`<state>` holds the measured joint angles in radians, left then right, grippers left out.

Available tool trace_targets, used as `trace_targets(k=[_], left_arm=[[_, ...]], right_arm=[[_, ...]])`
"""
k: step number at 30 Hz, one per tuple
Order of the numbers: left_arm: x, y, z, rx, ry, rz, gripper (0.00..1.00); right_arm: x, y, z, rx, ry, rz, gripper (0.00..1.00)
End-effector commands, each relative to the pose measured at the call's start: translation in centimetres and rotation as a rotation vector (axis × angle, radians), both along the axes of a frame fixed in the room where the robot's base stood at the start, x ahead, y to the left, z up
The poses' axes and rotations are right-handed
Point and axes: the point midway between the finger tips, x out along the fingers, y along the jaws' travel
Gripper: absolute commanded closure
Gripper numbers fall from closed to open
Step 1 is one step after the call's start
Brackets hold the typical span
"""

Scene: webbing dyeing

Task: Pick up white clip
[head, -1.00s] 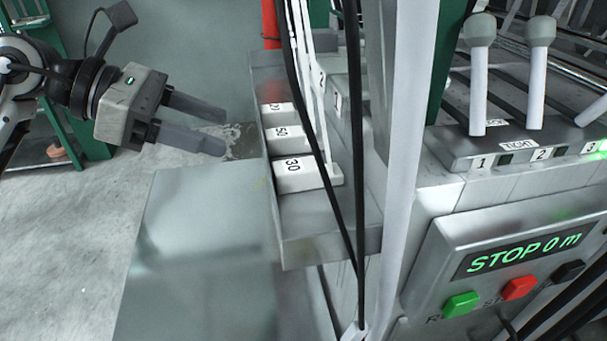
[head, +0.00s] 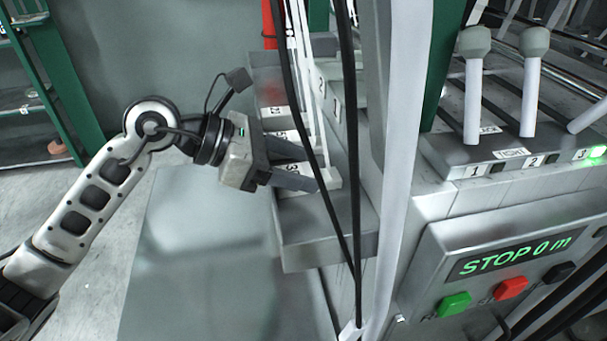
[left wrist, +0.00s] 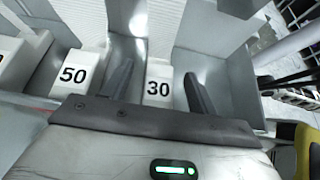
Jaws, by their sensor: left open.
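White numbered blocks sit in a grey metal tray (head: 330,240), and I cannot tell whether one of them is the white clip. In the left wrist view the block marked 30 (left wrist: 158,92) lies between the two fingers of my open left gripper (left wrist: 158,70). The block marked 50 (left wrist: 75,75) is outside the left finger. In the head view my left gripper (head: 306,168) reaches over the tray from the left and partly hides the blocks. A small white piece (head: 352,331) also sits low on the black cords. My right gripper is not in view.
A control panel reading STOP 0 m (head: 512,256) and levers (head: 473,100) stand to the right. A flat grey surface (head: 195,270) lies to the left.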

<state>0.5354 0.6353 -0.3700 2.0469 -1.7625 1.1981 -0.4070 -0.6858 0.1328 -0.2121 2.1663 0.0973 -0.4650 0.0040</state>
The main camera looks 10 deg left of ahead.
Motion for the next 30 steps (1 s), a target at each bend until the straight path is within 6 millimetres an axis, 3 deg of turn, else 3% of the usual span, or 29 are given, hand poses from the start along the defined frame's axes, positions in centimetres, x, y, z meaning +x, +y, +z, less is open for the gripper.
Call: trace_targets(k=[5, 10, 11, 23, 30], left_arm=[[0.0, 0.0, 0.0, 0.0, 0.0, 0.0, 0.41], [0.0, 0.0, 0.0, 0.0, 0.0, 0.0, 0.88], [0.0, 0.0, 0.0, 0.0, 0.0, 0.0, 0.91], [0.0, 0.0, 0.5, 0.0, -0.002, 0.0, 0.91], [0.0, 0.0, 3.3, 0.0, -0.007, -0.001, 0.91]], right_arm=[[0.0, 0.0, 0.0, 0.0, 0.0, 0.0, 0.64], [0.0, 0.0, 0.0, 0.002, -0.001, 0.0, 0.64], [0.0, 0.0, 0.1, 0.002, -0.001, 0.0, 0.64], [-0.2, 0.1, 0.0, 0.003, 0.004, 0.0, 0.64], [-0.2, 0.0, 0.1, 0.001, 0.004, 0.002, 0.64]])
